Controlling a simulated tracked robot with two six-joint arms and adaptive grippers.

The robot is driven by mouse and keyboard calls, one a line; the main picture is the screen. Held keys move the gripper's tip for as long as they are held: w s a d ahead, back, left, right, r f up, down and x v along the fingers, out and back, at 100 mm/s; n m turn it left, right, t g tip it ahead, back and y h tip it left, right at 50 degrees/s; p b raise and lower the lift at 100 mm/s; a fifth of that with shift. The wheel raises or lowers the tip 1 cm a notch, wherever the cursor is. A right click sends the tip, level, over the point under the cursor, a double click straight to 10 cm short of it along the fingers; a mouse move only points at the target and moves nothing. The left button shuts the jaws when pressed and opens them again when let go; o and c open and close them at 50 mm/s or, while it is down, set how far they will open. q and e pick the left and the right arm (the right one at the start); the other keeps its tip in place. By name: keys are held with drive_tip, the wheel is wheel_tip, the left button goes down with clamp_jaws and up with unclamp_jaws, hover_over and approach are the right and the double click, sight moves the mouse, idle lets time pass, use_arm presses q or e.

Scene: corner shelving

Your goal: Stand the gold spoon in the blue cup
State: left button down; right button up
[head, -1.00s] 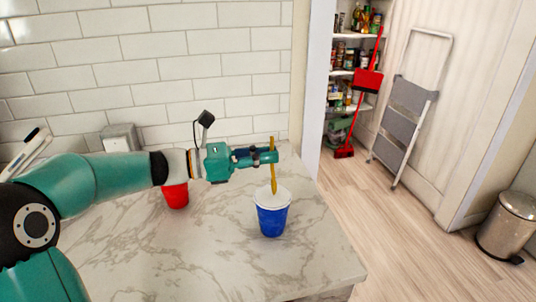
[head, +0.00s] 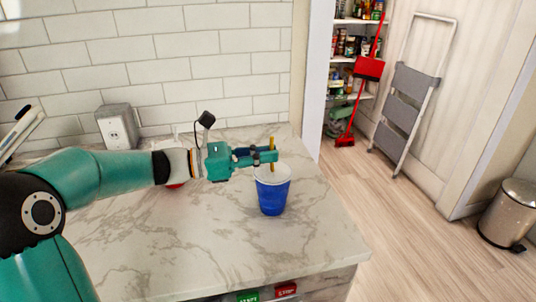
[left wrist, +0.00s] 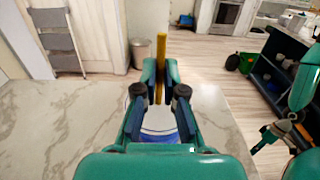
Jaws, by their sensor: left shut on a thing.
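The gold spoon (head: 272,142) is upright in my left gripper (head: 269,156), which is shut on it. The spoon's lower end is at the mouth of the blue cup (head: 273,197); how deep it reaches is unclear. The cup stands upright on the marble counter, with a white inside. In the left wrist view the spoon (left wrist: 160,65) rises between the fingertips, and part of the cup (left wrist: 162,136) shows below, mostly hidden by the gripper. My right gripper (left wrist: 272,134) shows at the right of that view; its opening is unclear.
A red cup (head: 174,185) stands behind my left arm, mostly hidden. A grey outlet box (head: 118,126) is by the tiled wall. The marble counter (head: 200,245) is clear in front of the blue cup, and its right edge is close.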

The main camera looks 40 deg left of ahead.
use_arm(q)
drive_tip(key=c, duration=1.2)
unclamp_jaws()
drive_tip(key=shift+s+a, duration=0.1)
drive_tip(key=v, duration=1.1)
drive_tip(key=shift+s+a, duration=0.25)
drive_tip(key=shift+f, duration=0.1)
